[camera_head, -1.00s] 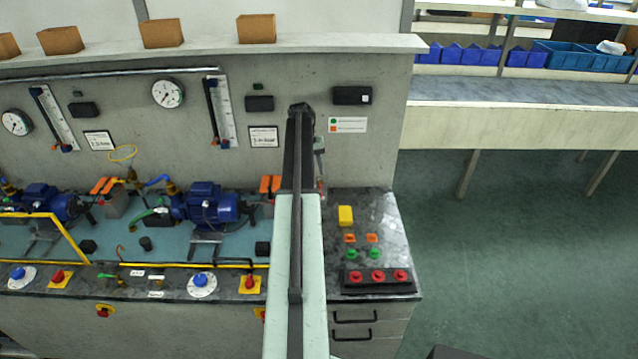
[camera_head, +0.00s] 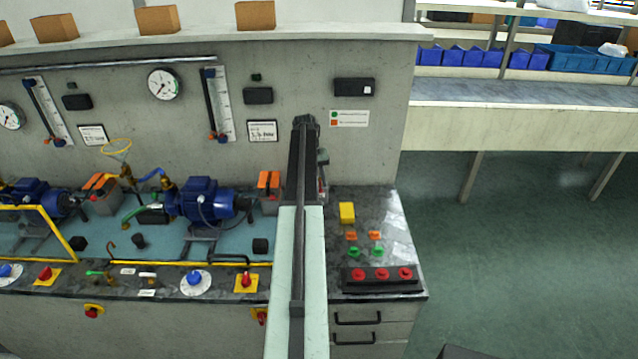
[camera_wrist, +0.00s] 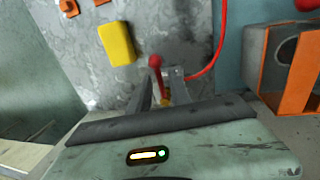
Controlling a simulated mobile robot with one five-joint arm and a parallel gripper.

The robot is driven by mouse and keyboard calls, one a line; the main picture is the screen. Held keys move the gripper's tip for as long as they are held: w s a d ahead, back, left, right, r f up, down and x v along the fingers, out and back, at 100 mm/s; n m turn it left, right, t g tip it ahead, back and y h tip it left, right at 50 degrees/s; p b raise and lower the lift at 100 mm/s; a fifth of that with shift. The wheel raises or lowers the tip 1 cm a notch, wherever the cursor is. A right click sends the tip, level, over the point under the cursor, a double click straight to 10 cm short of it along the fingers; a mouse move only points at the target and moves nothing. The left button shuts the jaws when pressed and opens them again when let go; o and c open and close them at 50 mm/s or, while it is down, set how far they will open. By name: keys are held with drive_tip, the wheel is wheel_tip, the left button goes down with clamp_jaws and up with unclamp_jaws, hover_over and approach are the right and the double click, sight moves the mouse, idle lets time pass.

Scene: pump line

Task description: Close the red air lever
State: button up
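The red air lever (camera_wrist: 156,64) shows in the wrist view as a red knob and stem above a bit of brass (camera_wrist: 165,98). My gripper (camera_wrist: 164,80) points at it, with one grey finger on each side of the stem and a gap between them. It looks open; I cannot tell whether a finger touches the lever. The lower part of the valve is hidden by my gripper's body. In the head view my arm hides most of the gripper and the lever.
A red hose (camera_wrist: 211,55) curves close to the right finger. An orange-edged grey box (camera_wrist: 258,70) stands further right. A yellow block (camera_wrist: 117,43) lies on the worktop to the left. In the head view, pump motors (camera_head: 205,200) stand left of my arm; open floor (camera_head: 500,270) lies right.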

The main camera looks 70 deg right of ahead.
clamp_jaws()
drive_tip(key=shift+w, duration=0.1)
idle(1.0)
